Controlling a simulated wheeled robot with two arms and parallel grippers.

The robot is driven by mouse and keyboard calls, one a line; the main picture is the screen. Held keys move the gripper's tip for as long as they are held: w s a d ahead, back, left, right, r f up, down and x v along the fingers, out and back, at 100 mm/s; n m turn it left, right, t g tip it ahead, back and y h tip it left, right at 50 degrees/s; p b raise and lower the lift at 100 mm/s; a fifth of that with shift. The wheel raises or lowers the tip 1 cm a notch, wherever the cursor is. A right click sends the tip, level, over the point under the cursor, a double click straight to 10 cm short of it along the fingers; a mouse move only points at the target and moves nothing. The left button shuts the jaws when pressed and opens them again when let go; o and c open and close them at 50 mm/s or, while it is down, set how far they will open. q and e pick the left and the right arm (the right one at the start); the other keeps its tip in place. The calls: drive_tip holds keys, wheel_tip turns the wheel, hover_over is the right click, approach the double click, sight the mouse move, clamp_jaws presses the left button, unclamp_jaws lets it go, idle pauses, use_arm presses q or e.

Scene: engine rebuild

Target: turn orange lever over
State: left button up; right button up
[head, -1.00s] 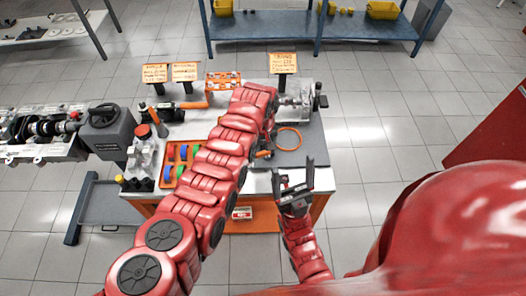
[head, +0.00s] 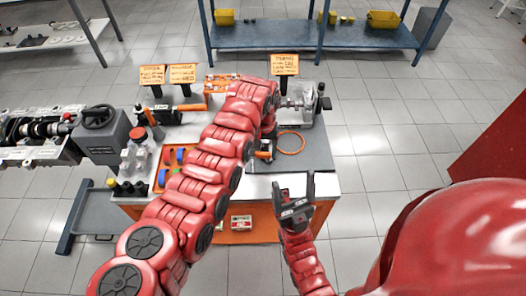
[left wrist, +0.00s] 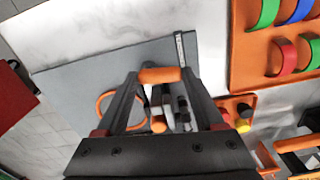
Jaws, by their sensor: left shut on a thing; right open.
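The orange lever (left wrist: 160,75) shows in the left wrist view as a short orange bar between my fingertips. My left gripper (left wrist: 160,78) is shut on it, one dark finger at each end. In the head view my left gripper (head: 266,147) reaches down over the grey mat (head: 312,152) on the bench, and my red arm largely hides what it holds. My right gripper (head: 293,190) is open and empty in front of the bench's near edge.
An orange ring (head: 291,142) lies on the mat, right of my left gripper. A grey metal assembly (head: 300,100) stands behind it. An orange tray with coloured rings (head: 180,155) lies to the left. Orange signs (head: 285,65) stand along the back.

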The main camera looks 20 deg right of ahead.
sight(263, 152)
use_arm(q)
drive_tip(key=o, duration=1.4)
wheel_tip(263, 152, up, 8)
drive_tip(key=b, duration=0.2)
drive_tip(key=shift+w+f+b, duration=0.15)
drive_tip(key=shift+f+b, duration=0.05)
drive_tip(key=shift+b, duration=0.1)
wheel_tip(263, 152, up, 10)
drive_tip(key=shift+f+b, duration=0.1)
drive_tip(key=shift+b, duration=0.45)
drive_tip(key=shift+s, duration=0.2)
